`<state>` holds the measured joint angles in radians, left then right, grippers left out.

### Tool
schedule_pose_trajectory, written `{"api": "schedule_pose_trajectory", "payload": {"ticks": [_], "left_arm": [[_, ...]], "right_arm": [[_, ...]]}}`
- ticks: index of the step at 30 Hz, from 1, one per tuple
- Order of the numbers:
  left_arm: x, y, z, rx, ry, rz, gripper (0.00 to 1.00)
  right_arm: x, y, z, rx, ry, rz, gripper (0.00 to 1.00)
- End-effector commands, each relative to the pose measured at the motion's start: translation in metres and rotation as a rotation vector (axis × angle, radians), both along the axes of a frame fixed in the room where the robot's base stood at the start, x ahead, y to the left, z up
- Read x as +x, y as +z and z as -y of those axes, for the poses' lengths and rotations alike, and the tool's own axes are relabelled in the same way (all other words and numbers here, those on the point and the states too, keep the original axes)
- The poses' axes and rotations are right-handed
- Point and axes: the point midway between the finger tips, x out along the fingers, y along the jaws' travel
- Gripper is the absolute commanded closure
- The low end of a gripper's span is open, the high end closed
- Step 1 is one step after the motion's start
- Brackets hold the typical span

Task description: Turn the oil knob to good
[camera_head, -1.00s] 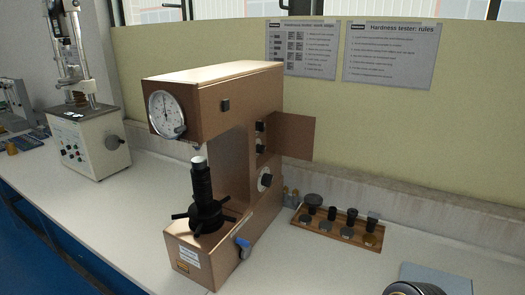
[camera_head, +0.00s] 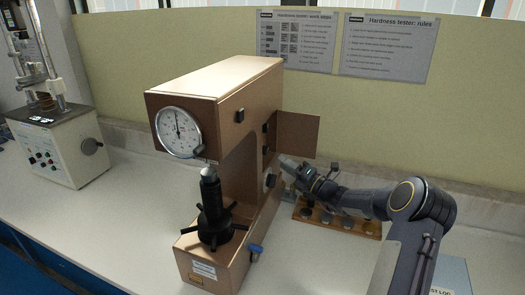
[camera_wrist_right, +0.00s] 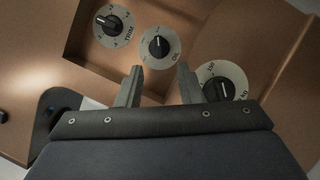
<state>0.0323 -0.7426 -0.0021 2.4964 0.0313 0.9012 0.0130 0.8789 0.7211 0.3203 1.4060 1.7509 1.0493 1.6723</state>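The copper-coloured hardness tester (camera_head: 222,80) stands on the bench. In the right wrist view its oil knob (camera_wrist_right: 159,47) is a pale round dial marked OIL with a black handle, set in a recess; I cannot read its setting. My right gripper (camera_wrist_right: 160,68) is open and empty. Its two fingers point toward the oil knob, one on each side of it in the picture, and appear apart from it. In the head view my right gripper (camera_head: 287,164) is beside the tester's right side, near the knobs. My left gripper is not in view.
The trim knob (camera_wrist_right: 113,25) and a kg dial (camera_wrist_right: 221,84) flank the oil knob. An open door panel (camera_head: 298,135) sticks out above my gripper. A wooden tray (camera_head: 345,224) of parts lies under my right arm. Another tester (camera_head: 62,145) stands at the left.

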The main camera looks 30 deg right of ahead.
Motion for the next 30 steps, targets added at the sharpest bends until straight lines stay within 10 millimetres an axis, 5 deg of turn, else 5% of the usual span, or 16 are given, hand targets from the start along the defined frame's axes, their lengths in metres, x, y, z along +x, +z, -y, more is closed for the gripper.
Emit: {"api": "schedule_pose_trajectory", "payload": {"ticks": [15, 26, 30], "left_arm": [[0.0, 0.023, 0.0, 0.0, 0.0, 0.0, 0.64], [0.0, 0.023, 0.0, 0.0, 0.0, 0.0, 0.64], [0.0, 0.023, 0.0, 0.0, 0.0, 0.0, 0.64]], "right_arm": [[0.064, 0.015, -0.026, 0.001, 0.003, 0.001, 0.66], [0.07, 0.015, -0.027, -0.001, 0.002, -0.001, 0.66], [0.07, 0.015, -0.028, -0.001, 0.002, -0.001, 0.85]]}}
